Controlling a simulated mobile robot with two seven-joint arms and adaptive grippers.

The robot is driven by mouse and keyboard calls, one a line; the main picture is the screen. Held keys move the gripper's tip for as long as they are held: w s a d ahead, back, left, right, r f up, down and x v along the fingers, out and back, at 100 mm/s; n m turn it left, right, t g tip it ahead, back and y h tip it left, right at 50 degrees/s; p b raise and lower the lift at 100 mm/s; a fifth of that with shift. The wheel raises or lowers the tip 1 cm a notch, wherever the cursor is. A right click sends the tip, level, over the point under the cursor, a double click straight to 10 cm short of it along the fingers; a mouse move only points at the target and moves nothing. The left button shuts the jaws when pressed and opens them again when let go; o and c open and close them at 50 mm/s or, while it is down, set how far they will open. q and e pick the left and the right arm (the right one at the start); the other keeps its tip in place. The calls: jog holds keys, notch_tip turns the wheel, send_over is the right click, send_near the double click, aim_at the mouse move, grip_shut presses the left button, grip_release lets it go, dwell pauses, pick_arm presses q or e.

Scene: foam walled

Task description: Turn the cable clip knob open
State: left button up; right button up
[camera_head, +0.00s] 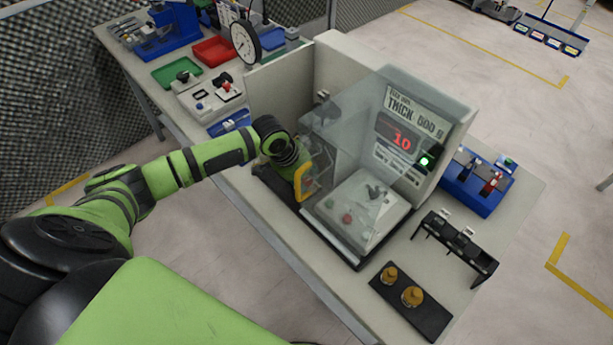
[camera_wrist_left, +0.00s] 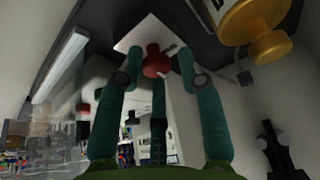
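A small red knob (camera_wrist_left: 155,61) shows near the top middle of the left wrist view, between the fingertips of my left gripper (camera_wrist_left: 160,75). The teal fingers stand apart and I see no clear grip on the knob; contact is hard to judge. In the head view my left gripper (camera_head: 310,168) is at the left side of the clear-guarded machine (camera_head: 343,60), beside a yellow part (camera_head: 302,182), and is partly hidden. A red knob (camera_head: 347,218) also shows on the machine's pale plate (camera_head: 372,195); I cannot tell if it is the same one. No cable clip can be clearly made out.
A yellow-rimmed part (camera_wrist_left: 270,45) is close at upper right in the left wrist view. On the bench, a black tray (camera_head: 437,318) with brass weights, a black rack (camera_head: 455,245) and a blue box (camera_head: 477,184) stand right of the machine. Red (camera_head: 214,50) and green trays stand behind.

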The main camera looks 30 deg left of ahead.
pick_arm(q)
jog(key=v, duration=1.2)
jog(key=shift+d, duration=0.1)
